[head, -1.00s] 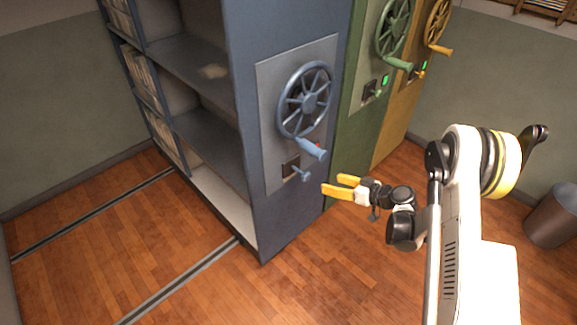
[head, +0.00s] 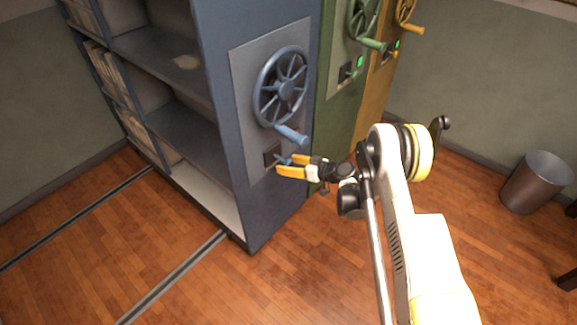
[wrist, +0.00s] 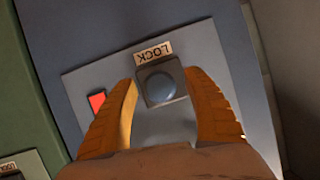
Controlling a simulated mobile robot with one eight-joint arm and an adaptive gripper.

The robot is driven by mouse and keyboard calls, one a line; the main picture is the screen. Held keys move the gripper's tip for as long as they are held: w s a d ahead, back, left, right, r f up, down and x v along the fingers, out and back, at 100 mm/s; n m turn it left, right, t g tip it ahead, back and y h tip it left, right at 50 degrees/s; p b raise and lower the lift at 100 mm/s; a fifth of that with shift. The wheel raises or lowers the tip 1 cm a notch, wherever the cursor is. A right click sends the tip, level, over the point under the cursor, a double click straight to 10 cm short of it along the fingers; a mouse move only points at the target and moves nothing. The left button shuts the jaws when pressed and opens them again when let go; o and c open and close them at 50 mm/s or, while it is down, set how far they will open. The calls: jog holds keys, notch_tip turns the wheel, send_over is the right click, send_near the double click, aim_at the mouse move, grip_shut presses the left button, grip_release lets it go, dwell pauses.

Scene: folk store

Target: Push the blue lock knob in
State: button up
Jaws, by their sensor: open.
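The blue lock knob (wrist: 160,87) sits in a dark square plate under a LOCK label (wrist: 153,52) in the wrist view. In the head view the knob (head: 282,160) shows low on the blue shelf unit's end panel, below the blue handwheel (head: 281,88). My gripper (head: 277,165) is open, with its yellow fingertips close to the panel at the knob. In the wrist view my gripper's fingers (wrist: 166,88) stand on either side of the knob. Contact with it cannot be told.
The handwheel's crank handle (head: 291,134) juts out just above my gripper. A red light (wrist: 97,102) is beside the knob. A green unit (head: 335,100) and a yellow unit stand to the right. A metal bin (head: 537,184) is at the far right. The floor in front is clear.

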aim_at(281, 158)
grip_shut()
jog(key=shift+w+a, duration=0.1)
jog(key=shift+w+a+r, duration=0.1)
jog(key=shift+w+a, duration=0.85)
jog(key=shift+a, duration=0.25)
grip_release()
jog(key=shift+a, duration=0.1)
